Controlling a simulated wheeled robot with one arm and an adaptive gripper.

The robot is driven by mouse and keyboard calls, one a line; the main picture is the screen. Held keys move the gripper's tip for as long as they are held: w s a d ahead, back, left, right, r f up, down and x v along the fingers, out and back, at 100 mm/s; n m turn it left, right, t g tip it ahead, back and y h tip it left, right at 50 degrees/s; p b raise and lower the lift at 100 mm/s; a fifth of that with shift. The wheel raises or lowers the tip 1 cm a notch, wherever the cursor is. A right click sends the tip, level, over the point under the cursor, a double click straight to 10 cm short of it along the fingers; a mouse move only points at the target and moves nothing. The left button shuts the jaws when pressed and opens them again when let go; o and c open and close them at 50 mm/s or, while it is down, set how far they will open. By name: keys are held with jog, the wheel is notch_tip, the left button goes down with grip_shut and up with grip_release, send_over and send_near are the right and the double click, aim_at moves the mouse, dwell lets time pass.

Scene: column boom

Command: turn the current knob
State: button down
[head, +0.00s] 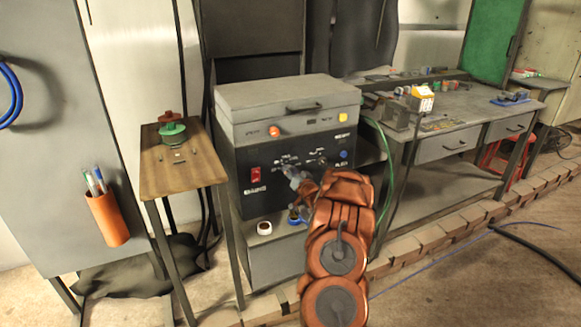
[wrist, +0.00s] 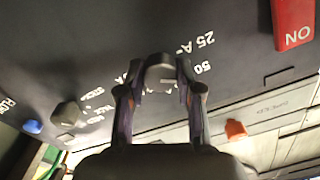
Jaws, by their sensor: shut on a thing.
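The dark current knob (wrist: 160,73) is on the black front panel, with white marks such as "25 A" and "50" around it. My gripper (wrist: 160,82) has one finger on each side of this knob and is shut on it. In the head view my gripper (head: 292,173) reaches the middle of the black panel (head: 263,202), and the knob there is hidden behind it. The knob's exact pointer setting is hard to read.
A red "ON" switch (wrist: 293,25) and another dark knob (wrist: 66,114) flank the gripped knob. An orange button (wrist: 236,129) and a blue button (wrist: 32,127) are farther off. A green hose (head: 388,160) hangs right of the machine. A wooden table (head: 160,178) stands left.

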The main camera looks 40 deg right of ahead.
jog(key=shift+m+p, duration=0.4)
jog(key=shift+m, duration=0.4)
jog(key=c, duration=0.8)
grip_release()
jog(key=shift+o, duration=0.2)
jog(key=shift+s, duration=0.1)
jog(key=v, duration=1.1)
jog(key=shift+s+a, duration=0.15)
jog(key=shift+s, duration=0.2)
